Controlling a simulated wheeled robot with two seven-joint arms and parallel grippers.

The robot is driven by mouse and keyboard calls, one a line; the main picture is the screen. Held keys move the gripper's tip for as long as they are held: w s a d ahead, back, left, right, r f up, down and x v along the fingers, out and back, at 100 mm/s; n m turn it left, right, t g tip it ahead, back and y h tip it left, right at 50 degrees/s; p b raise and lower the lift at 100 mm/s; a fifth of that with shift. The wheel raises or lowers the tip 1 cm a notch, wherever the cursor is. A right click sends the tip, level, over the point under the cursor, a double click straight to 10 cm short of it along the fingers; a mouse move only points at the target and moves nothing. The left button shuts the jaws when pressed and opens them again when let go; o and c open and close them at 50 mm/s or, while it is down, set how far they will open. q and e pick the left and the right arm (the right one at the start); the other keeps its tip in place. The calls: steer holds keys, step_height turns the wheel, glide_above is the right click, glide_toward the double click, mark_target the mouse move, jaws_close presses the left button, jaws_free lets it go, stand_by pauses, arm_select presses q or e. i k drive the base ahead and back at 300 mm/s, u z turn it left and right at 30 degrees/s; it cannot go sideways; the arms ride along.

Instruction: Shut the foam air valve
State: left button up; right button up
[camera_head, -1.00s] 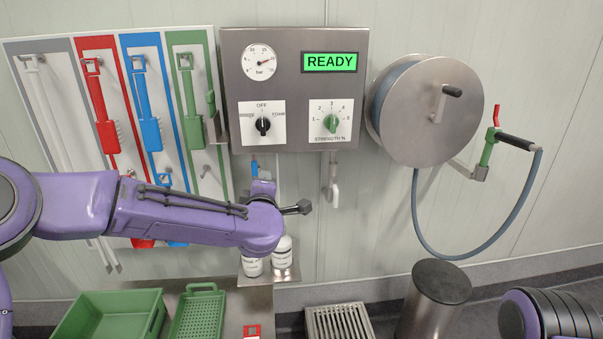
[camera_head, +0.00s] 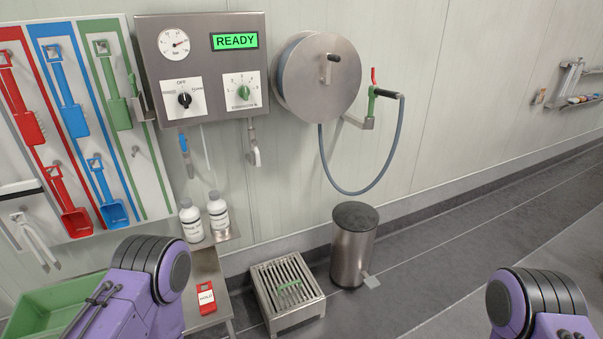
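A small blue-handled valve (camera_head: 183,142) sits on a pipe below the left part of the steel control panel (camera_head: 150,60). Its handle looks roughly in line with the pipe, but it is too small to tell its exact setting, and no label is readable. The panel carries a pressure gauge (camera_head: 174,43), a black selector knob (camera_head: 184,100), a green strength knob (camera_head: 243,92) and a green READY display (camera_head: 235,41). My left arm shows only at the lower left, and my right arm only at the lower right. Neither gripper is in view.
A hose reel (camera_head: 325,85) hangs right of the panel. A steel bin (camera_head: 353,250) and a slatted stand (camera_head: 280,305) are on the floor. Coloured tools hang at left. The floor at right is open.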

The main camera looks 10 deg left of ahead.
mark_target(254, 142)
steer(key=z, duration=0.3)
steer(key=k, duration=0.45)
steer(key=u, duration=0.85)
steer(key=i, duration=1.45)
steer(key=z, duration=0.55)
